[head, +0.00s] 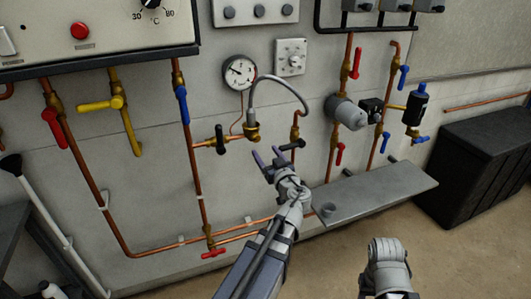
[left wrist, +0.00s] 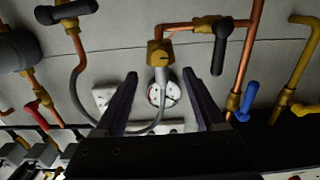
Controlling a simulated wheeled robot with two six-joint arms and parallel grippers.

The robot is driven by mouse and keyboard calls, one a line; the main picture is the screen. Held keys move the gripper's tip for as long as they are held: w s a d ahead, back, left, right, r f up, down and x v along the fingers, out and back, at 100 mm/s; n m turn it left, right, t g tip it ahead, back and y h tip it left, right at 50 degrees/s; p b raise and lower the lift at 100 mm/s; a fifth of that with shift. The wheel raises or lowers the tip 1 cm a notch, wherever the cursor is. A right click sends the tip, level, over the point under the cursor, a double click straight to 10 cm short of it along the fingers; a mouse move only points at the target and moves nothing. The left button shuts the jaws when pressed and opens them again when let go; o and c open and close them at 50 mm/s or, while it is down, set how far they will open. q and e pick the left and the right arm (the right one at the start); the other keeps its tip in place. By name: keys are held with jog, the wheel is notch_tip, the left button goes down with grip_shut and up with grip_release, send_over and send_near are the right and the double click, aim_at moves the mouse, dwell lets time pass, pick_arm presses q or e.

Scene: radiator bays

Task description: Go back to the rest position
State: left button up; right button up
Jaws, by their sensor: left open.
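My left gripper (head: 267,156) is open and empty in front of the wall pipework, just below a brass fitting (head: 252,133) with a grey flexible hose (head: 283,78). In the left wrist view, the two dark fingers (left wrist: 160,76) stand apart, with the hose end and its brass fitting (left wrist: 159,52) showing between and beyond them. I cannot tell the exact distance, but nothing is gripped. A grey part of my right arm shows at the lower right of the head view; its gripper fingers do not show.
A round gauge (head: 240,72) and black-handled valve (head: 220,139) are close to my left gripper. A grey shelf (head: 385,190) juts out at right. A black chest (head: 480,165) stands farther right. Red-handled (head: 356,62) and blue-handled valves (head: 181,103) line the wall. Floor at lower right is clear.

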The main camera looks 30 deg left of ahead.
pick_arm(q)
jog(key=shift+d, duration=0.1)
jog(key=s+d+f+m+g+h+p, duration=0.2)
jog(key=s+d+f+m+g+h, duration=0.2)
jog(key=s+d, duration=0.3)
jog(key=s+d+f+m+g+h+p, duration=0.3)
jog(key=s+d, duration=0.4)
jog(key=d, duration=0.5)
jog(key=s+d+f+m+g+h+p, duration=0.3)
jog(key=s+d+f+m+g+h, duration=0.1)
jog(key=d, duration=0.6)
jog(key=s+f+m+h, duration=0.1)
jog(key=s+f+m, duration=0.1)
jog(key=s, duration=0.1)
jog(key=shift+d+f+m+g+h, duration=0.25)
jog(key=shift+f+m+g+h, duration=0.05)
jog(key=shift+m+g, duration=0.1)
